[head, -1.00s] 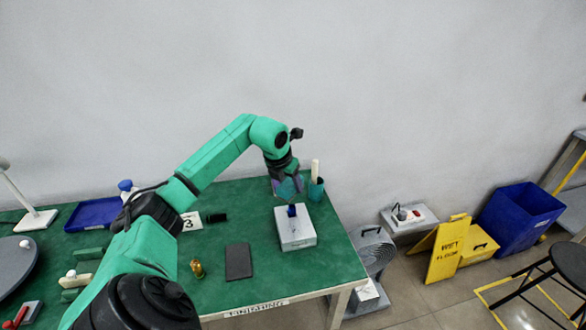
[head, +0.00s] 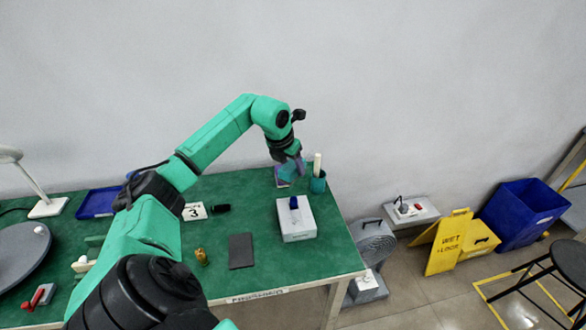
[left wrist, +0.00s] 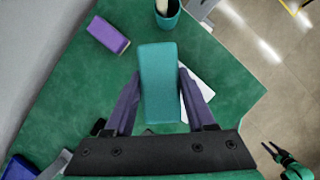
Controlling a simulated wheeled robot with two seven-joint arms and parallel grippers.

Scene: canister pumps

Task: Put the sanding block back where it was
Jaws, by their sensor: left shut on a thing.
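My left gripper (head: 290,168) is shut on a teal block (left wrist: 160,82), held upright between its two purple-grey fingers above the back right part of the green table. I cannot tell for sure that this is the sanding block. A purple block (left wrist: 108,35) lies on the table, apart from the held one; in the head view it shows partly behind the gripper (head: 282,180). My right gripper (left wrist: 274,152) shows small and dark at the lower right of the left wrist view; its jaws are too small to judge.
A teal cup (head: 318,184) with a pale stick stands right of the gripper. A white box (head: 297,230) with a blue knob is in front. A dark pad (head: 241,250), brass piece (head: 201,257) and "3" card (head: 194,212) lie leftward. The table's right edge is close.

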